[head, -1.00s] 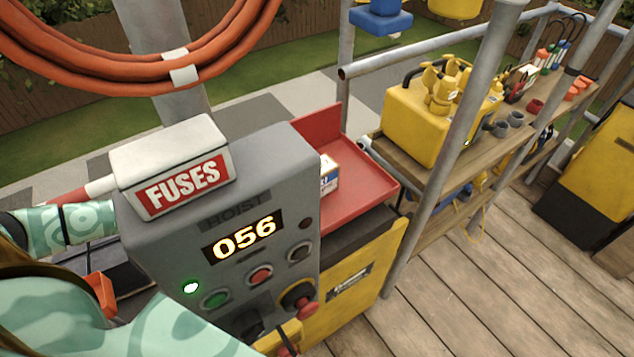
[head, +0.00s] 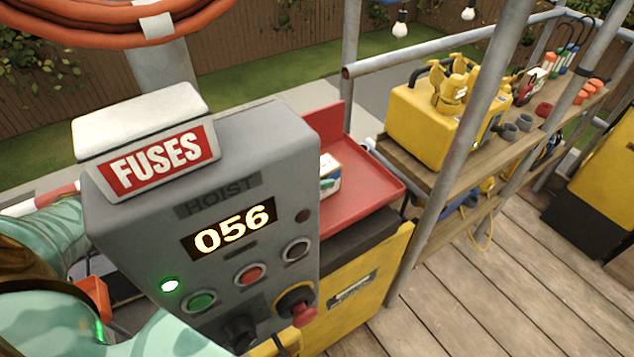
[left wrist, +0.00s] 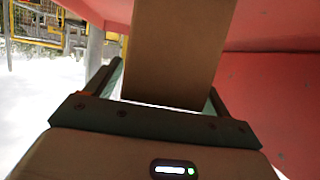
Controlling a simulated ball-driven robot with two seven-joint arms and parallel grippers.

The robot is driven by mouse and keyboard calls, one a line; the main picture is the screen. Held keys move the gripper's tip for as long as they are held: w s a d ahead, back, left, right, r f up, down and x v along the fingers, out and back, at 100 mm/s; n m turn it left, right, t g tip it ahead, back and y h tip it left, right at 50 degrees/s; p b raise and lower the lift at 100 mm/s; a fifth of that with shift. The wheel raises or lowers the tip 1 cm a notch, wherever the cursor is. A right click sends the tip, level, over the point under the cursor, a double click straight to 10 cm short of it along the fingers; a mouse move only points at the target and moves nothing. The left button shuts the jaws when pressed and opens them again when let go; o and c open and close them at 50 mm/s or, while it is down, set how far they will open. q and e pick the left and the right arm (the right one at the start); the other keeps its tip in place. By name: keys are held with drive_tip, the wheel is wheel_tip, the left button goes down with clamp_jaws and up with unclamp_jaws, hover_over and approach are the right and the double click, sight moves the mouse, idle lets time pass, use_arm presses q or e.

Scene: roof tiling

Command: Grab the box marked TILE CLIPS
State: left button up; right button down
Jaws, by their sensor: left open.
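In the left wrist view a plain brown cardboard box face (left wrist: 175,50) stands between the fingers of my left gripper (left wrist: 160,88). The gripper is open, with a gap visible at least on the left of the box. I cannot tell if this is the same box. My left gripper is hidden in the head view. My right gripper is not in view.
The grey hoist panel (head: 235,155), reading 056, stands in front of the tray with a box marked FUSES (head: 155,160) on top. A scaffold pole (head: 455,160) rises right of the tray. A yellow case (head: 420,120) stands on a wooden shelf behind.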

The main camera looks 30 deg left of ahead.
use_arm(q)
drive_tip(key=shift+r, duration=0.1)
drive_tip(key=c, duration=1.5)
